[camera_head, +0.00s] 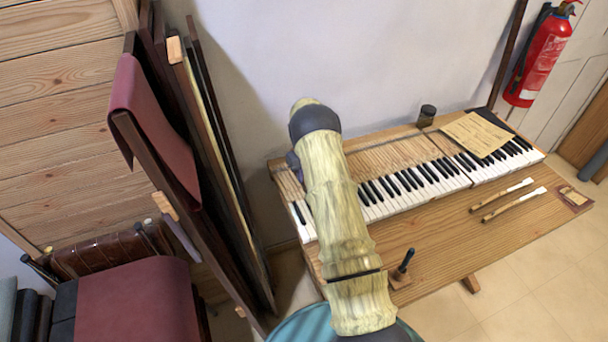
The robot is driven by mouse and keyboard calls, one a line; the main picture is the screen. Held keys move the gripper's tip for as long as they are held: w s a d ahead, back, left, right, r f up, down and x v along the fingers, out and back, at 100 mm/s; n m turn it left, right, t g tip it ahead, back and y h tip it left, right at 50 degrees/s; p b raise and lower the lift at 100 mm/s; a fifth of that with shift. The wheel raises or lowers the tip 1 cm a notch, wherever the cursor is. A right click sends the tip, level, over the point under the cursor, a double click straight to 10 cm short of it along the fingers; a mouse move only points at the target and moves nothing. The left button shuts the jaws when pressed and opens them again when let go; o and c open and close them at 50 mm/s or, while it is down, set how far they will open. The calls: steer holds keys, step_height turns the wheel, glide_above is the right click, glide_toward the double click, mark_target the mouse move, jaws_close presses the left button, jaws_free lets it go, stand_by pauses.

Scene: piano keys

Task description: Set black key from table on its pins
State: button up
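A piano keyboard (420,190) with white and black keys lies along the wooden table (450,240). Its left end (304,226) shows to the left of my arm, with a black key (299,212) on it. My arm crosses over the keyboard and hides part of it. A small dark upright piece (406,259) stands on a wooden block (399,279) at the table's front; I cannot tell whether it is the loose black key. No bare pins can be made out. My gripper's fingers do not show; the arm's far end is near the wall above the keyboard.
A paper sheet (478,134) lies over the keyboard's back, and a dark jar (427,115) stands behind. Tall leaning boards (215,150) and a red-covered seat (135,300) crowd the left. The table's front middle is mostly clear.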

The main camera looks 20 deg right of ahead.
stand_by(0.3)
steer(key=shift+r+p, duration=0.35)
steer(key=shift+r, duration=0.15)
steer(key=shift+s+d+r, duration=0.1)
steer(key=shift+r, duration=0.5)
steer(key=shift+o, duration=0.2)
steer(key=o, duration=0.5)
steer(key=shift+p, duration=0.3)
steer(key=shift+r+p, duration=1.4)
steer(key=shift+r, duration=1.1)
